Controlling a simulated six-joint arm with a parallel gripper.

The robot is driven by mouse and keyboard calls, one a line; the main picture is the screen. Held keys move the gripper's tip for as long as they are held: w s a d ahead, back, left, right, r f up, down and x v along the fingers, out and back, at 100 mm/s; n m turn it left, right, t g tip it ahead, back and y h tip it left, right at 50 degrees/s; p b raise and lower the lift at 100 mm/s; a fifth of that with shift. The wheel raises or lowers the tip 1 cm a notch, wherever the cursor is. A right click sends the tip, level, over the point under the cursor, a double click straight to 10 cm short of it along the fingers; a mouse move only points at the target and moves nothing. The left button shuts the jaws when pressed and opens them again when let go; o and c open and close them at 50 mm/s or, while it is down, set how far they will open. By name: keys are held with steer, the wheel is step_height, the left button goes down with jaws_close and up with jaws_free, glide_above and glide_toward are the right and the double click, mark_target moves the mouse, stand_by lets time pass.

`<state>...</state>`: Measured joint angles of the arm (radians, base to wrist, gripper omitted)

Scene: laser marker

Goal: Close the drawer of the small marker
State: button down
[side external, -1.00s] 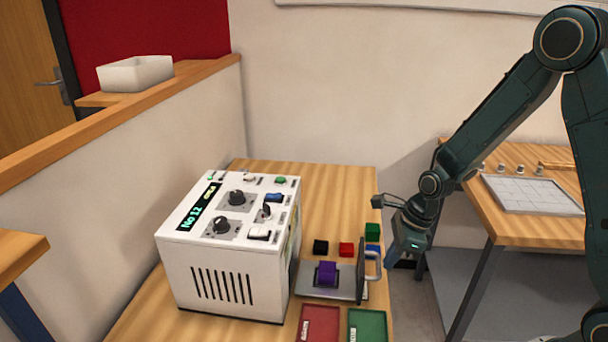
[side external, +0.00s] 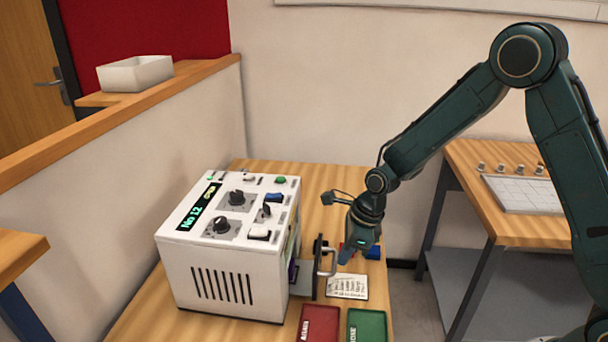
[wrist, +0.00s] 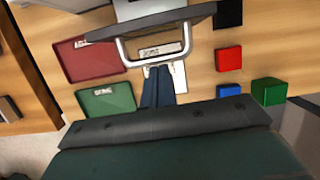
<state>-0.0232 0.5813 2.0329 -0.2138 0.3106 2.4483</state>
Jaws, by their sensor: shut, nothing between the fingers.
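The small marker (side external: 225,250) is a white box with knobs and a green display, on the wooden table. Its drawer (side external: 302,280) is still partly out on its right side, with a dark upright front plate (side external: 319,268) and a grey loop handle (side external: 332,262). A purple piece (side external: 293,272) in the drawer is mostly hidden by the marker. My gripper (side external: 345,258) is shut and empty, just outside the handle. In the wrist view its fingertips (wrist: 158,70) are at the handle's bar (wrist: 125,52), in front of the plate (wrist: 150,24); I cannot tell whether they touch.
A red tray (side external: 318,324) and a green tray (side external: 367,326) lie at the front of the table. A written card (side external: 347,287) lies below the handle. Black (wrist: 228,12), red (wrist: 228,59), blue (wrist: 229,95) and green (wrist: 268,91) blocks stand to the right in the wrist view.

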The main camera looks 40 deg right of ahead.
steer(key=w+a, duration=0.4)
steer(key=shift+a, duration=0.1)
stand_by(0.3)
steer(key=s+d, duration=0.1)
steer(key=s+d+r, duration=0.1)
steer(key=d, duration=0.1)
steer(key=shift+s+d, duration=0.1)
steer(key=shift+s, duration=0.3)
step_height(320, 180, up, 10)
steer(key=f, duration=0.1)
glide_above(319, 251)
steer(key=s+d, duration=0.5)
steer(key=shift+s+d+r, duration=0.1)
steer(key=shift+d+r, duration=0.1)
steer(key=shift+r, duration=0.05)
